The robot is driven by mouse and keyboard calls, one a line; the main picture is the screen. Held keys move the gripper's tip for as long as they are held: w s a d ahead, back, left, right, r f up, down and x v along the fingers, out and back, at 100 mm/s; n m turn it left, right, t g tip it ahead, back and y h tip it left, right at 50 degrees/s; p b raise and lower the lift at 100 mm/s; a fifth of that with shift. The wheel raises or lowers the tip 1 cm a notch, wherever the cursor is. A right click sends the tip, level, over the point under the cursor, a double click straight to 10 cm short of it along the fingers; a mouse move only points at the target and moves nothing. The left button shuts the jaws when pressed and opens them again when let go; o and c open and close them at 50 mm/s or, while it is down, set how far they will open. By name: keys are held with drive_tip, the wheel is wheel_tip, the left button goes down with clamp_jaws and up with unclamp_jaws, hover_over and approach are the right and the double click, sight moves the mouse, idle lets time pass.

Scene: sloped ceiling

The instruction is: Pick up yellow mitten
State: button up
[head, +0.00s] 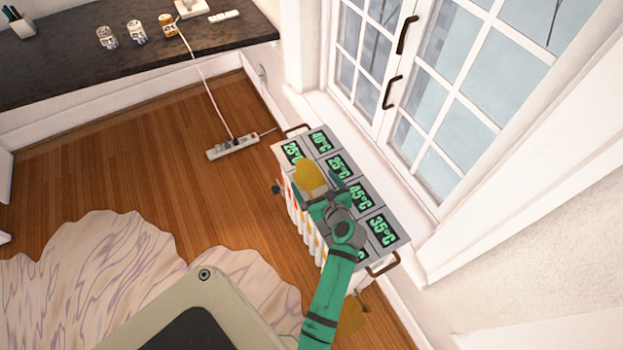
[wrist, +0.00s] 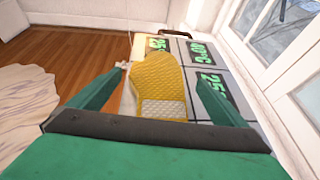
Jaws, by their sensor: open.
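The yellow mitten (head: 311,178) lies on top of a white and grey unit (head: 382,226) with green temperature displays, below the window. In the wrist view the mitten (wrist: 157,82) shows a quilted surface and a pale grey cuff patch, with its cuff end toward me. My gripper (head: 327,196) is at the mitten's near end. In the wrist view my gripper (wrist: 158,95) is open, with its two green fingers apart on the left and right of the mitten. I cannot tell whether the fingers touch it. The arm hides part of the unit's top.
A white power strip (head: 232,146) with cords lies on the wooden floor (head: 120,160) left of the unit. A pale rug (head: 120,270) is at lower left. A window (head: 420,80) and wall stand close on the right.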

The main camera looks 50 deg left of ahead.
sight(307, 174)
drive_tip(key=a, duration=0.2)
drive_tip(key=shift+w+a+f, duration=0.1)
drive_tip(key=shift+a+f, duration=0.3)
drive_tip(key=shift+w+a+f, duration=0.25)
drive_tip(key=shift+a, duration=0.2)
drive_tip(key=shift+d, duration=0.1)
drive_tip(key=c, duration=1.1)
drive_tip(key=shift+r, duration=0.1)
